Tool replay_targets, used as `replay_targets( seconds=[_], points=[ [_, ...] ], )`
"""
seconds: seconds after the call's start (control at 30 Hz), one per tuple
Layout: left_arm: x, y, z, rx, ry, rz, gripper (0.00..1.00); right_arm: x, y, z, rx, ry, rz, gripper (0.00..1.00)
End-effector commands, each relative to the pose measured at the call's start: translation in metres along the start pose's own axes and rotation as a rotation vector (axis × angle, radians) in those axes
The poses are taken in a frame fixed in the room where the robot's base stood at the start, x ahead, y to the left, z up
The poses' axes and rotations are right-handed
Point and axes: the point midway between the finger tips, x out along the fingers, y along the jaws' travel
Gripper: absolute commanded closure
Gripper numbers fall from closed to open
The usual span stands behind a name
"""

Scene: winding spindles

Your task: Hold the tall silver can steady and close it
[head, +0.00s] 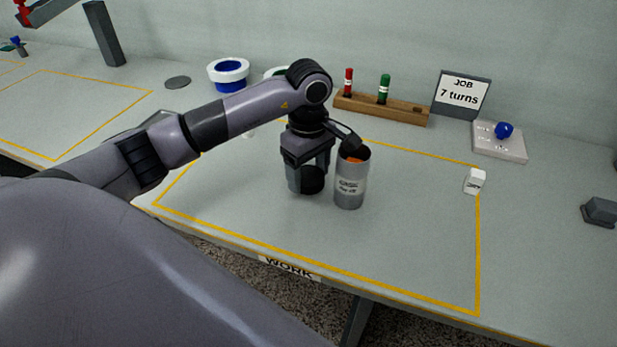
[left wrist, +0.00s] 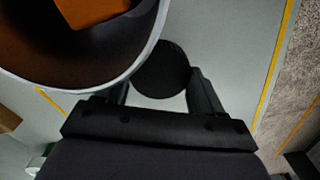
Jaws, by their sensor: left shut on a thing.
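The tall silver can (head: 350,190) stands upright and open on the work table, with something orange (head: 354,159) inside it. In the left wrist view its open rim (left wrist: 130,78) fills the upper left, and the orange thing (left wrist: 92,10) shows inside. My left gripper (head: 308,182) points down just left of the can, low over the table. It is shut on a dark round piece (head: 313,180), which shows as a black disc (left wrist: 160,68) between the fingers. I cannot tell whether the piece touches the table. My right gripper is not in view.
A wooden rack (head: 400,112) with a red spindle (head: 348,82) and a green spindle (head: 384,89) stands behind. A "7 turns" sign (head: 463,95), a grey block with a blue knob (head: 499,143) and a small white block (head: 475,181) are to the right.

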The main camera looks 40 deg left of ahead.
Motion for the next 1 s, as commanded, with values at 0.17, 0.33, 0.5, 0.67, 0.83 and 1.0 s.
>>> replay_targets(
  seconds=[0.17,0.33,0.5,0.67,0.83,1.0],
  points=[
    [-0.043,0.001,-0.001,0.001,0.003,0.009,0.60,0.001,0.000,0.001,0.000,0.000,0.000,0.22],
    [-0.097,0.001,0.000,0.001,0.002,0.009,0.60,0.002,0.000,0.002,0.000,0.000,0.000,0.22],
    [-0.138,0.000,-0.001,-0.001,0.004,0.004,0.60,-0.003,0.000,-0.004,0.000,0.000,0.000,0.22],
    [-0.162,0.000,0.000,0.001,0.002,0.003,0.60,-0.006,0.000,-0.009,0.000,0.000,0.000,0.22],
    [-0.175,0.000,0.000,0.000,0.000,0.002,0.60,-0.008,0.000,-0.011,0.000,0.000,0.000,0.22],
    [-0.180,0.000,0.000,0.000,0.001,0.000,0.60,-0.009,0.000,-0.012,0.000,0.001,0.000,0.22]
  ],
)
